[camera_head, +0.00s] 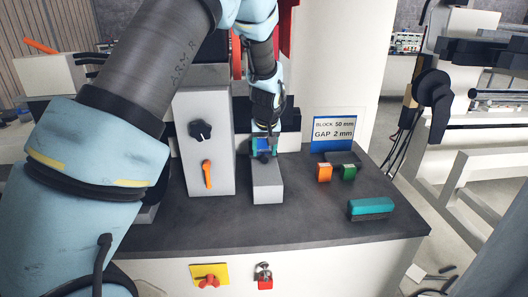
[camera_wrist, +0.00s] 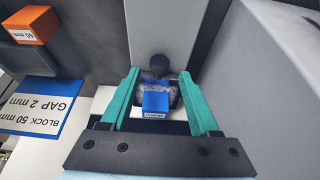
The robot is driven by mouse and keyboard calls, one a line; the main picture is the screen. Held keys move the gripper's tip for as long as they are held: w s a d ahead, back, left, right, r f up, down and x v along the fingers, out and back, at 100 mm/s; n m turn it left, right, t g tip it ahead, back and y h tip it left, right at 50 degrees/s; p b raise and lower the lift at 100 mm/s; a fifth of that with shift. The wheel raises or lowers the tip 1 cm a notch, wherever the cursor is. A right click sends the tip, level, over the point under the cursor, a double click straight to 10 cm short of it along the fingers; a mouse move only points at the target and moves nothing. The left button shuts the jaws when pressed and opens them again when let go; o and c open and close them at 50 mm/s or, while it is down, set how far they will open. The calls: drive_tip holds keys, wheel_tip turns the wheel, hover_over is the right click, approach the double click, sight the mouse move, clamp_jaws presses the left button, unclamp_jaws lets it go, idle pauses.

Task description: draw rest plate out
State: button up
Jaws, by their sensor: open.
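My gripper (camera_wrist: 158,75) is open, with teal fingers on both sides of a small blue block (camera_wrist: 156,102) bearing a small label. A gap shows between the block and each finger. A black round knob (camera_wrist: 159,66) stands at the end of a light grey bar-like body (camera_wrist: 165,25), just beyond the block. In the head view my gripper (camera_head: 265,145) points down over the top of this grey body (camera_head: 267,185). I cannot tell for sure which part is the rest plate; the fingers and block hide much of that spot.
A grey housing (camera_head: 207,140) with a black dial and orange lever stands close left. An orange block (camera_head: 324,172), a green block (camera_head: 348,172), a teal-topped block (camera_head: 371,208) and a sign (camera_head: 333,131) reading block 50 mm, gap 2 mm are at right. The front bench surface is clear.

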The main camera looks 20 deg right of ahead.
drive_tip(key=shift+x, duration=1.45)
drive_tip(key=shift+s, duration=0.1)
clamp_jaws()
